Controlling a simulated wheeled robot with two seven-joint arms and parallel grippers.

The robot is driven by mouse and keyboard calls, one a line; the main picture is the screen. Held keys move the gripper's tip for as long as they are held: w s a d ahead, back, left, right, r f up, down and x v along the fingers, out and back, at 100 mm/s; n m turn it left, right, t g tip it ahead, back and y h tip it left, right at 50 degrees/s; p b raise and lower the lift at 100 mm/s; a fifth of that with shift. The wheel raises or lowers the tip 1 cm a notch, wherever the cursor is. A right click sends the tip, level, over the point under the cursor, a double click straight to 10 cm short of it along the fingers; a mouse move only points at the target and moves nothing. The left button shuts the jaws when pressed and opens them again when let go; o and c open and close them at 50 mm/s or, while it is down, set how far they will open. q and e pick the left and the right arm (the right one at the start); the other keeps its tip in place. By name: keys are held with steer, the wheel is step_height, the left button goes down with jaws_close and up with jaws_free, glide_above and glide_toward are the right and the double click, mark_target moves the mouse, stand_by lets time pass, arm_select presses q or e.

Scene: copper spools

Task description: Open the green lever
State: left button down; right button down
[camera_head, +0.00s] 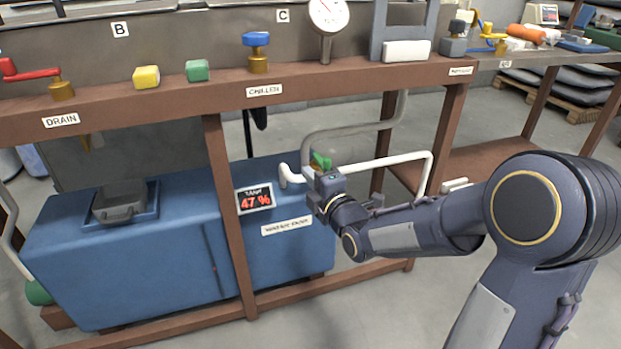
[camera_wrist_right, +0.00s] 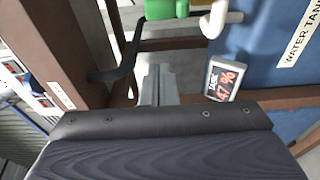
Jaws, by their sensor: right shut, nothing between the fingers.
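The green lever (camera_head: 320,160) shows as a small green piece on the white pipe (camera_head: 375,163), just above my right gripper in the head view. In the right wrist view the green part (camera_wrist_right: 182,8) is cut off by the top edge, so its full shape is hidden. In the wrist view the right gripper's fingers (camera_wrist_right: 158,82) are together and empty, apart from the green part. My left gripper is not in view.
A blue water tank (camera_head: 130,255) with a 47 % display (camera_head: 255,199) stands below the brown frame (camera_head: 235,102). A dark hooked piece (camera_wrist_right: 125,50) is left of the fingers in the wrist view. Yellow and green blocks (camera_head: 197,71) and a gauge (camera_head: 328,15) are above.

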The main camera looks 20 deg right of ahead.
steer(key=s+d+f+m+g+h+p, duration=0.1)
steer(key=s+d+m+g, duration=0.1)
steer(key=s+d+m, duration=0.3)
steer(key=s+d+f+m+g+p, duration=0.1)
steer(key=s+m, duration=0.2)
steer(key=s, duration=0.4)
steer(key=s+a+f+m+g+y, duration=0.1)
steer(key=s+a+m+g, duration=0.25)
steer(key=s, duration=0.35)
steer(key=s+a+f+m+g+y, duration=0.1)
steer(key=s+a+m+g, duration=0.15)
steer(key=s+m, duration=0.35)
steer(key=s+a+f+m+g+y, duration=0.1)
steer(key=s+a+f+m+g, duration=0.2)
steer(key=s, duration=0.5)
step_height(320, 180, up, 39)
steer(key=d+p, duration=0.1)
steer(key=p, duration=3.6)
steer(key=shift+w+d+f, duration=0.15)
steer(key=shift+w+d, duration=0.1)
steer(key=shift+w, duration=0.2)
steer(key=shift+m, duration=0.25)
